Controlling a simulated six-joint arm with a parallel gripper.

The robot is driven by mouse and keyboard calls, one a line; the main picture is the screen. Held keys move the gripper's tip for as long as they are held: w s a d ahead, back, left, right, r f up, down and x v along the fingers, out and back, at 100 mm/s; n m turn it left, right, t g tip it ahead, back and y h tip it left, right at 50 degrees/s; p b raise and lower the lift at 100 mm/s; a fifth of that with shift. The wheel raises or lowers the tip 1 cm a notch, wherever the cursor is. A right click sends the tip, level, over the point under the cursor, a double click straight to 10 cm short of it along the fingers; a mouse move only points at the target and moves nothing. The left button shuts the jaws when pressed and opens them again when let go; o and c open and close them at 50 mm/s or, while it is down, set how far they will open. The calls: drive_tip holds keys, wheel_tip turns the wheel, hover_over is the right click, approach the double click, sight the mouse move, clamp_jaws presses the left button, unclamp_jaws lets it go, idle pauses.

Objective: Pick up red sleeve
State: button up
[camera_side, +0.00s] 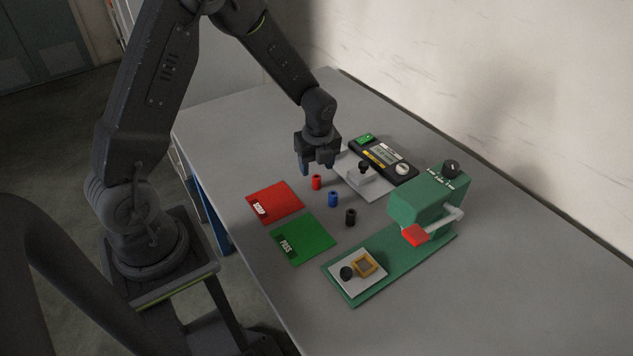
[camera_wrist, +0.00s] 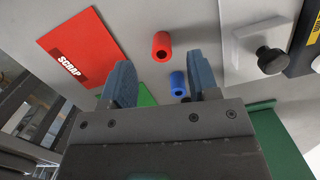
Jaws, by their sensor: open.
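The red sleeve (camera_side: 317,182) stands upright on the grey table, the farthest back in a row with a blue sleeve (camera_side: 333,199) and a black sleeve (camera_side: 350,217). My gripper (camera_side: 318,168) is above the table, close to the red sleeve in the side view. In the wrist view the red sleeve (camera_wrist: 162,46) shows beyond the fingertips, between them in the picture. The blue sleeve (camera_wrist: 179,83) shows between the fingers. My gripper (camera_wrist: 160,82) is open and empty. The black sleeve is mostly hidden in the wrist view.
A red SCRAP mat (camera_side: 275,202) and a green PASS mat (camera_side: 303,239) lie left of the sleeves. A gauge with a white plate (camera_side: 376,189) stands behind them. A green press (camera_side: 415,207) with a red-handled lever stands right. The table's back right is clear.

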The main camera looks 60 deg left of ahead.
sight(317, 177)
wheel_tip(317, 177, down, 5)
drive_tip(key=shift+r, duration=0.1)
drive_tip(key=shift+c, duration=0.4)
drive_tip(key=c, duration=0.9)
